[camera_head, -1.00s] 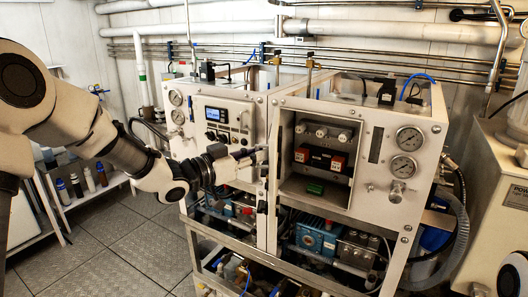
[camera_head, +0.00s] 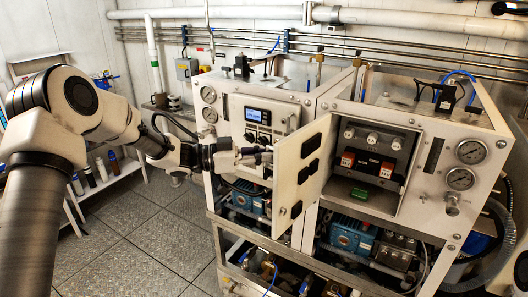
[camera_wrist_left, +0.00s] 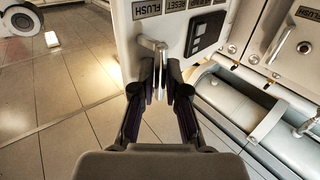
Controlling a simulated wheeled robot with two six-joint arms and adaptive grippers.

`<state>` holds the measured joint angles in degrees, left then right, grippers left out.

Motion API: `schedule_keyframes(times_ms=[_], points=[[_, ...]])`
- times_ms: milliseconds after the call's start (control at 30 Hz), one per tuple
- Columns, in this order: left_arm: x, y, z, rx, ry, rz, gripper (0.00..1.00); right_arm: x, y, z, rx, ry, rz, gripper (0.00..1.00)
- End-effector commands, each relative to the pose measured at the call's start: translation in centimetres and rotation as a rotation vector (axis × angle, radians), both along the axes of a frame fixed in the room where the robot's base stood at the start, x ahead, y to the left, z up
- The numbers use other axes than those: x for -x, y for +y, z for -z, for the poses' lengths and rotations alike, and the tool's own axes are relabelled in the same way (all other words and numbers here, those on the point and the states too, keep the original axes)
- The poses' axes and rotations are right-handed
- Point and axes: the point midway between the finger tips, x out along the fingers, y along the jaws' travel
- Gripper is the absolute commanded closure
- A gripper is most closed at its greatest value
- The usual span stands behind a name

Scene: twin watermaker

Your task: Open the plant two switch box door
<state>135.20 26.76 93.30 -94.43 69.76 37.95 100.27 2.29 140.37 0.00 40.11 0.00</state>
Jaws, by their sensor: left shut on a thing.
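The switch box door (camera_head: 301,172) is a white panel with black rectangular parts on its inner face. It stands swung open to the left of the switch box (camera_head: 374,160), inner face toward the head camera. The open box shows red and black switches and a green part. My left gripper (camera_head: 268,156) is at the door's left side, with its fingertips partly hidden behind the panel. In the left wrist view my left gripper (camera_wrist_left: 167,88) is shut on the metal door handle (camera_wrist_left: 152,47), on the face with FLUSH and RESET labels. My right gripper is not in view.
The left unit's panel (camera_head: 262,117) with a small display is close behind my left gripper. Pressure gauges (camera_head: 470,152) sit right of the box. Blue pumps (camera_head: 352,234) and pipes lie below. The tiled floor (camera_head: 150,235) at left is clear.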

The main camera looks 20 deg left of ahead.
Motion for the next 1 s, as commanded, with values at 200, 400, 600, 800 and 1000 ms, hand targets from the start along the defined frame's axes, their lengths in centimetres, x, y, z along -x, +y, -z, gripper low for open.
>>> schedule_keyframes(times_ms=[200,400,600,800,1000], points=[[-0.1,0.0,-0.2,0.002,-0.002,0.001,1.00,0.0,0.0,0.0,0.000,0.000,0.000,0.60],[-0.1,0.0,-0.2,0.002,-0.002,0.000,0.65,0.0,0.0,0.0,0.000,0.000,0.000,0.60],[-0.1,0.0,-0.1,0.000,-0.001,0.001,0.65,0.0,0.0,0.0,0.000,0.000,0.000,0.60],[0.3,0.7,-0.1,0.002,-0.001,-0.001,0.65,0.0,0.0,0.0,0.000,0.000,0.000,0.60],[2.3,4.6,-0.2,0.005,-0.004,-0.004,0.65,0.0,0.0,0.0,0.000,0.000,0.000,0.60]])
